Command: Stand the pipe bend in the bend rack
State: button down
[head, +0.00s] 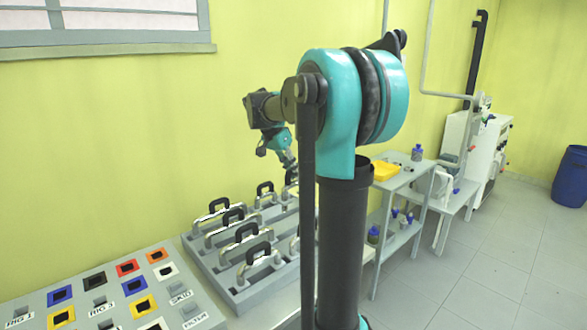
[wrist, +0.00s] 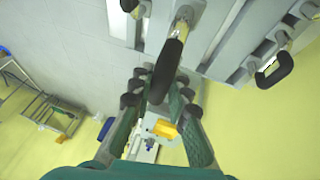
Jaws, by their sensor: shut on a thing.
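My gripper (wrist: 158,88) is shut on the black grip of a pipe bend (wrist: 168,68) in the wrist view. The grip lies between the two green fingers, and a shiny metal part runs from it toward the grey rack. I cannot tell whether its lower end is seated in the rack or just over it. In the head view my gripper (head: 286,160) is above the far end of the grey bend rack (head: 205,262). Several silver bends with black grips stand in the rack, one of them at the front (head: 258,262). My arm hides the rack's right part.
A panel with coloured square sockets (head: 100,296) lies at the front left. A grey shelf table with a yellow tray (head: 385,170) and small bottles stands right of my arm. A blue barrel (head: 570,178) is at far right. Open tiled floor lies at the right.

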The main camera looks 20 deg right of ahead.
aim_at(294, 183)
notch_tip(294, 183, down, 13)
jog(key=shift+r, duration=0.2)
dwell(1.7)
jog(key=shift+f, duration=0.3)
dwell(1.0)
jog(key=c, duration=1.4)
grip_release()
jog(key=shift+o, duration=0.2)
jog(key=shift+r, duration=0.1)
jog(key=shift+r, duration=4.4)
